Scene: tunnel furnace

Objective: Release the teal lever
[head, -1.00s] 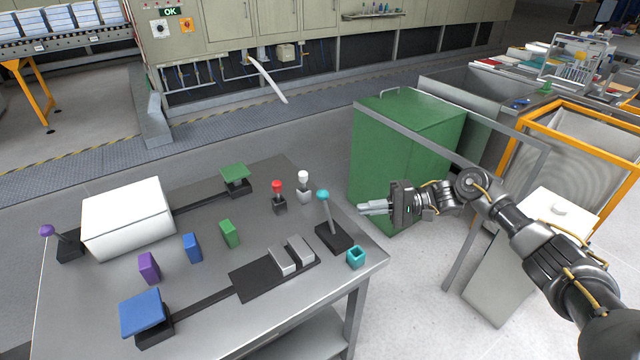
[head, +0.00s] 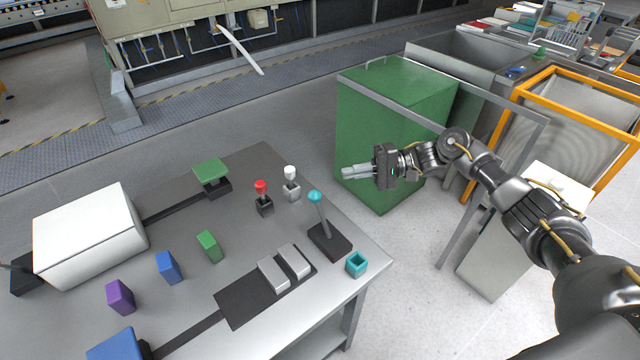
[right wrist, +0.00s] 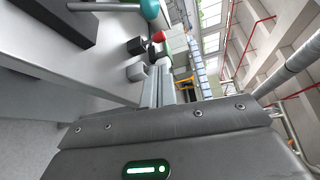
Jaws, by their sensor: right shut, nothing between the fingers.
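The teal lever (head: 320,213) stands on a dark base near the table's right edge in the head view. Its teal knob is on top and the shaft leans slightly to the left. The knob also shows at the top of the right wrist view (right wrist: 150,9). My right gripper (head: 346,172) is shut and empty, a little to the right of and beyond the lever in the head view, apart from it. Its closed fingers also show in the right wrist view (right wrist: 163,82). My left gripper is not in view.
The grey table (head: 262,165) holds a red-knobbed lever (head: 262,190), a white-knobbed lever (head: 291,178), a teal open box (head: 356,264), grey pedals or blocks (head: 284,267), small coloured blocks and a white box (head: 85,235). A green cabinet (head: 385,110) stands behind my right gripper.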

